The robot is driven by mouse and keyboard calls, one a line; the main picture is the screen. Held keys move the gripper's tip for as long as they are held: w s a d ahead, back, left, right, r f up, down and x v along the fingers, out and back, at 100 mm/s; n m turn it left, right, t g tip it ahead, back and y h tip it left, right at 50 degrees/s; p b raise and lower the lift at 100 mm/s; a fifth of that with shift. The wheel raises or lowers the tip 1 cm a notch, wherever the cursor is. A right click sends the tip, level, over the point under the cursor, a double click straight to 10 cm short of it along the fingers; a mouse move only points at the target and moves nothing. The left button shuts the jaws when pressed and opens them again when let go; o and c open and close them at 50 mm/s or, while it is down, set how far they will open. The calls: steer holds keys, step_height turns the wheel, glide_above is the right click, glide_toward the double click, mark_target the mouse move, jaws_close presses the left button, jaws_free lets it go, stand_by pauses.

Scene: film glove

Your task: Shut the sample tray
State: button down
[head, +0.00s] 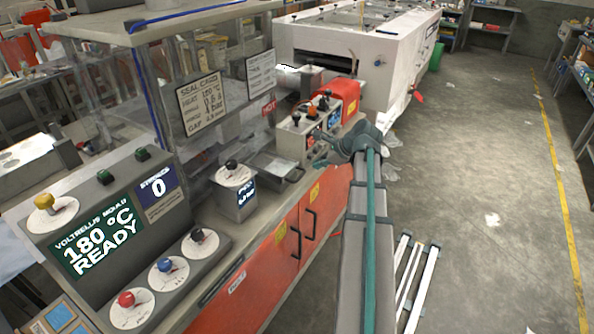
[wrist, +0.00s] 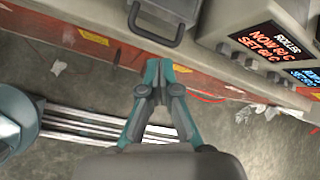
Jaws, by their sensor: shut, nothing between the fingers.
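The sample tray (head: 272,166) is a shallow grey metal tray with a dark bar handle (head: 296,175) at its front. It sticks out from the machine at the counter's front edge. In the wrist view, the tray (wrist: 172,9) is at the top, cut off by the frame, with its handle (wrist: 157,38) pointing down. My gripper (head: 318,135) is to the right of the tray in the head view. In the wrist view, the fingertips of my gripper (wrist: 158,64) are together and empty, just below the handle and apart from it in the picture.
The grey control box (wrist: 258,40) with roller displays stands right of the tray. A small dial box (head: 233,190) stands left of it. Red cabinet doors (head: 290,240) with black handles are below the counter. The floor (head: 480,200) to the right is mostly clear.

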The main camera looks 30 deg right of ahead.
steer(key=w+a+m, duration=0.1)
steer(key=m, duration=0.2)
steer(key=m+y+p, duration=0.1)
steer(key=m+p, duration=0.1)
steer(key=p, duration=0.1)
glide_toward(291, 175)
steer(key=x, duration=0.6)
steer(key=shift+s+a, duration=0.1)
steer(key=shift+a, duration=0.15)
